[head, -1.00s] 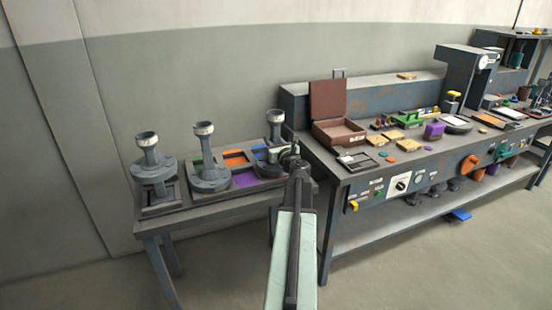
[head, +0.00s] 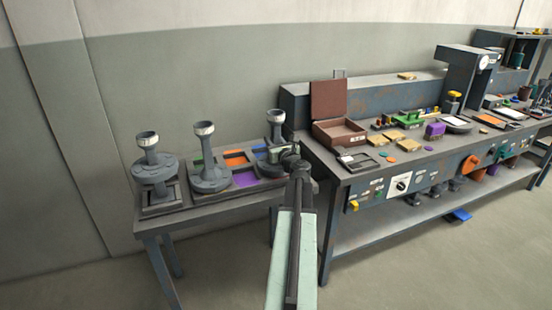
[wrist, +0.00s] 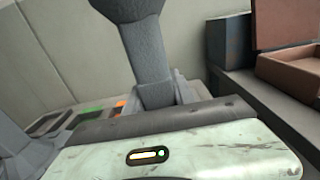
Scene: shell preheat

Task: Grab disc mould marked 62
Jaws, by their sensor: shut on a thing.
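Three grey disc moulds with upright stems and pale-banded cup tops stand on the small table: the left mould (head: 147,150), the middle mould (head: 206,150) and the right mould (head: 275,122). Their marks are too small to read, so I cannot tell which is 62. My gripper (head: 276,151) is at the right mould, shut on its stem. The arm hides part of that mould's disc. In the wrist view the grey stem (wrist: 145,55) rises close in front of the pale gripper body; the fingertips are hidden there.
The small table (head: 200,212) has a tray with orange, green and purple recesses (head: 245,179). The workbench (head: 335,178) adjoins on the right, with an open brown box (head: 340,132) and many small parts. The wall is close behind. The floor in front is clear.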

